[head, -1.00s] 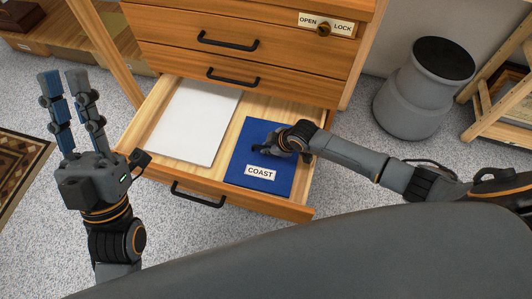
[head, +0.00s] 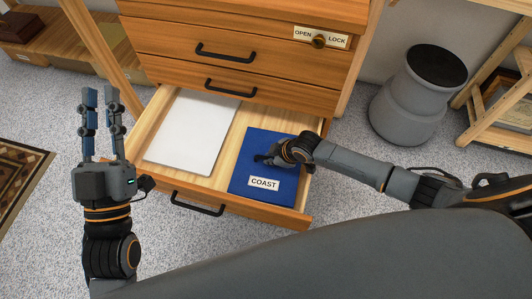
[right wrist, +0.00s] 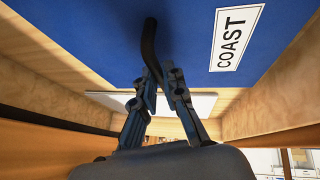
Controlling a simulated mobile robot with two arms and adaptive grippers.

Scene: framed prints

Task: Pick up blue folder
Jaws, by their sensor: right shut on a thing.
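The blue folder (head: 247,165), labelled COAST, lies in the right part of the open drawer (head: 262,210). In the right wrist view the folder (right wrist: 80,30) fills the top, with a dark curved strip, which looks like its handle, running down to my fingertips. My right gripper (head: 272,157) is over the folder's middle. Its fingers (right wrist: 160,73) are closed together on that strip. In the head view the wrist hides part of the folder's right side. My left gripper (head: 101,97) is empty, left of the drawer, with its two fingers apart and pointing away.
A white sheet or pad (head: 192,135) lies left of the folder in the drawer. Closed drawers (head: 240,45) with black handles are above, with an OPEN/LOCK knob (head: 319,41). A grey bin (head: 410,105) and a wooden rack (head: 495,100) stand at the right.

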